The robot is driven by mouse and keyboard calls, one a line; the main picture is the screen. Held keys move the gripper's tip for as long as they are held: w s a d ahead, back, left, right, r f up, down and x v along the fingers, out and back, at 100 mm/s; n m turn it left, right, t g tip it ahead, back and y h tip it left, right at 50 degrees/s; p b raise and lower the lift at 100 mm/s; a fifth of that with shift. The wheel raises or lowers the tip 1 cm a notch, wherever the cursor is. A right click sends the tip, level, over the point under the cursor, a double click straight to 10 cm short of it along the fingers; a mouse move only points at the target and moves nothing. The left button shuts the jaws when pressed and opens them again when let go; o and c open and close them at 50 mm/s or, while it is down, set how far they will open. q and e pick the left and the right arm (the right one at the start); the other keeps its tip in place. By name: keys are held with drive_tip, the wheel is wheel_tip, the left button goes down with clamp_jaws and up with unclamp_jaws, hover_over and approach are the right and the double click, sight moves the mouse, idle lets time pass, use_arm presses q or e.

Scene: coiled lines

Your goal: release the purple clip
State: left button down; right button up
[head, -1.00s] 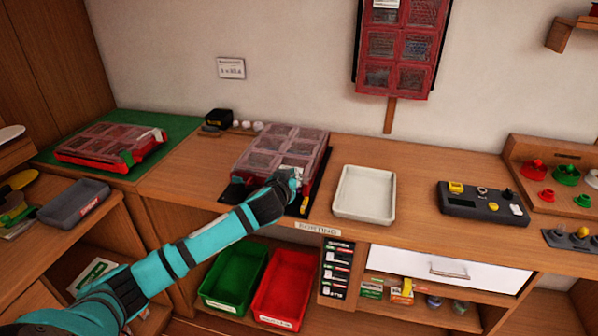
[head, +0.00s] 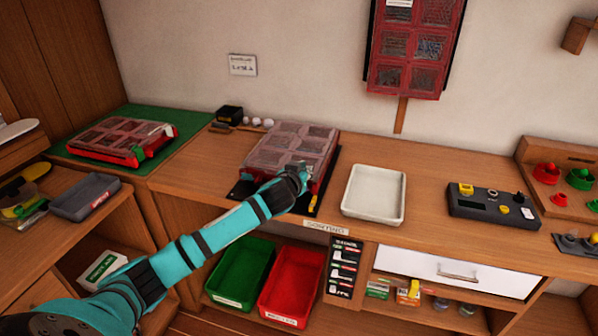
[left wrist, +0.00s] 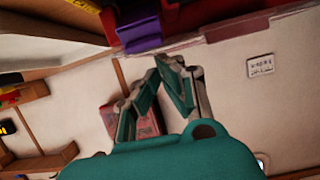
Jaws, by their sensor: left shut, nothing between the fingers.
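A red case with clear lid compartments (head: 287,146) sits on a black mat on the bench in the head view. The purple clip (left wrist: 139,35) shows in the left wrist view, hanging at the edge of the red body of the case (left wrist: 210,12). My left gripper (head: 302,174) is at the case's front right corner; its fingertips (left wrist: 167,62) are closed together with nothing between them. They are just below the clip in the left wrist view, apparently apart from it. In the head view the clip cannot be made out. My right gripper is not in view.
A white tray (head: 374,194) stands right of the case, and a dark control box (head: 492,208) beyond it. Another red case (head: 123,142) lies on a green mat at left. Green (head: 241,273) and red (head: 292,286) bins are below. A case hangs on the wall (head: 410,45).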

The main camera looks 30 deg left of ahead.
use_arm(q)
drive_tip(key=shift+w+d+r+p, duration=0.1)
drive_tip(key=shift+r+p, duration=0.1)
drive_tip(key=shift+r, duration=0.4)
drive_tip(key=shift+w+d+r+p, duration=0.1)
drive_tip(key=shift+r+p, duration=0.1)
drive_tip(key=shift+r, duration=0.4)
drive_tip(key=b+v, duration=0.1)
drive_tip(key=v, duration=0.7)
drive_tip(key=shift+s, duration=0.45)
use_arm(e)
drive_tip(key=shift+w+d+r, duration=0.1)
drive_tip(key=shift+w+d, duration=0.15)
use_arm(q)
drive_tip(key=shift+f, duration=0.1)
